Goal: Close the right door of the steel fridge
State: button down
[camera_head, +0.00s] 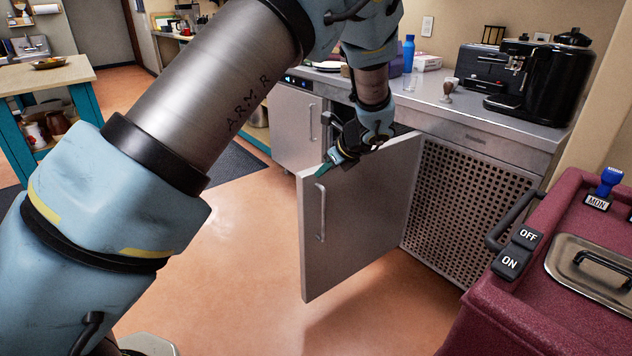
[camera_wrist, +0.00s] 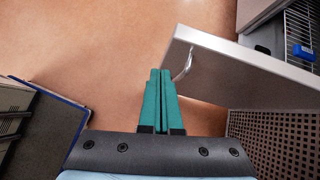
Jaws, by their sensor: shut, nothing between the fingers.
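The steel fridge's right door (camera_head: 365,205) stands wide open, swung out from the unit, its handle (camera_head: 322,212) on the face toward me. In the wrist view the door's top edge (camera_wrist: 250,55) runs across the right side. My gripper (camera_head: 322,170) is shut and empty at the door's free upper corner. Its green fingers (camera_wrist: 160,75) point down beside the handle (camera_wrist: 184,67), with a small gap in the picture; I cannot tell whether they touch the door. The left door (camera_head: 297,128) is closed. A wire rack (camera_wrist: 299,35) shows inside the open compartment; my arm hides part of the opening.
A perforated panel (camera_head: 470,210) sits right of the door. The steel counter (camera_head: 435,98) above holds a black coffee machine (camera_head: 540,75) and a blue bottle (camera_head: 408,55). A maroon cart (camera_head: 540,295) stands close at front right. The orange floor (camera_head: 240,285) is clear before the door.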

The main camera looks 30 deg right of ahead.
jog(key=s+d+m, duration=0.2)
jog(key=d, duration=0.2)
jog(key=t+p, duration=0.1)
jog(key=p, duration=0.2)
send_near(312, 180)
jog(key=shift+h, duration=0.3)
jog(key=x, duration=0.5)
jog(key=shift+s+a+f, duration=0.2)
jog(key=shift+a+f, duration=0.05)
jog(key=shift+w, duration=0.4)
jog(key=shift+w+a, duration=0.1)
jog(key=shift+w, duration=0.05)
